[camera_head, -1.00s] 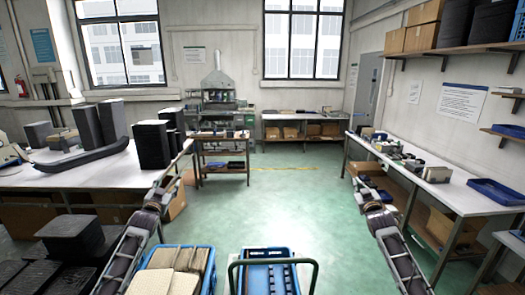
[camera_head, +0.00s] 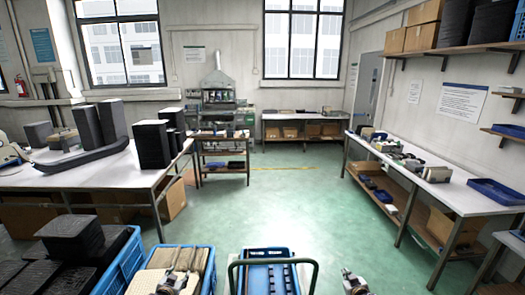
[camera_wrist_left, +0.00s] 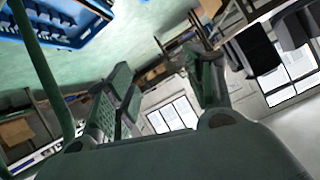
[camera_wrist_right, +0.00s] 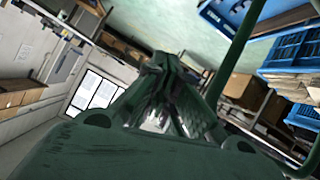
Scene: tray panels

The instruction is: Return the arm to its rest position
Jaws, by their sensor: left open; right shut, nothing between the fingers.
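My left gripper (camera_head: 174,284) is low in the head view, in front of a blue crate of brown packets. In the left wrist view its two fingers (camera_wrist_left: 163,75) are spread apart with nothing between them. My right gripper (camera_head: 355,284) is at the bottom edge of the head view, right of the middle blue crate. In the right wrist view its fingers (camera_wrist_right: 163,68) are together and hold nothing. Most of both arms lies outside the head view.
The middle blue crate (camera_head: 290,254) stands behind a dark green handle bar (camera_head: 313,264). The crate with brown packets (camera_head: 205,262) is left of it. A white table (camera_head: 95,178) is at left, a long bench (camera_head: 445,190) at right. Green floor (camera_head: 275,205) is clear ahead.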

